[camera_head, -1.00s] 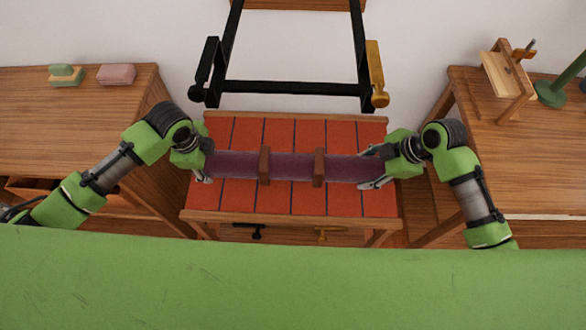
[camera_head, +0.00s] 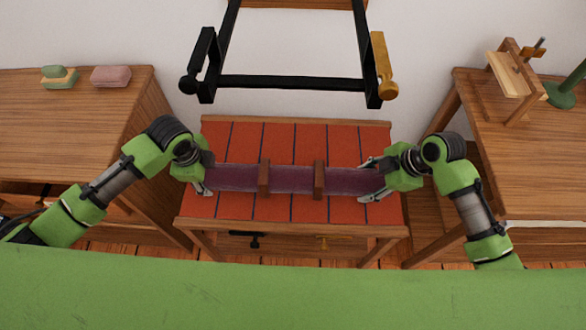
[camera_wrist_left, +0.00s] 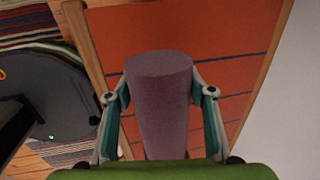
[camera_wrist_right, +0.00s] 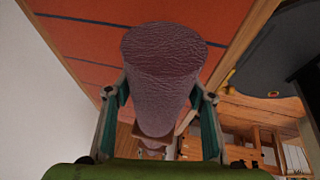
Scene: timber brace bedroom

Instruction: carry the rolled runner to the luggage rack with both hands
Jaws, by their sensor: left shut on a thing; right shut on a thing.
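The rolled runner (camera_head: 290,179) is a purple roll with two brown bands. It lies level across the picture, over the luggage rack (camera_head: 290,212), which has an orange-red top with dark straps and a wooden frame. My left gripper (camera_head: 206,178) is shut on the runner's left end, and my right gripper (camera_head: 376,182) is shut on its right end. In the left wrist view the runner's end (camera_wrist_left: 160,85) sits between the fingers; the right wrist view shows the other end (camera_wrist_right: 163,60) likewise. Whether the runner touches the rack top cannot be told.
A black frame (camera_head: 290,83) with a yellow part (camera_head: 383,65) stands behind the rack. A wooden table at left (camera_head: 60,130) bears a green block (camera_head: 60,77) and a pink block (camera_head: 110,76). A wooden desk at right (camera_head: 530,160) bears a wooden stand (camera_head: 515,80).

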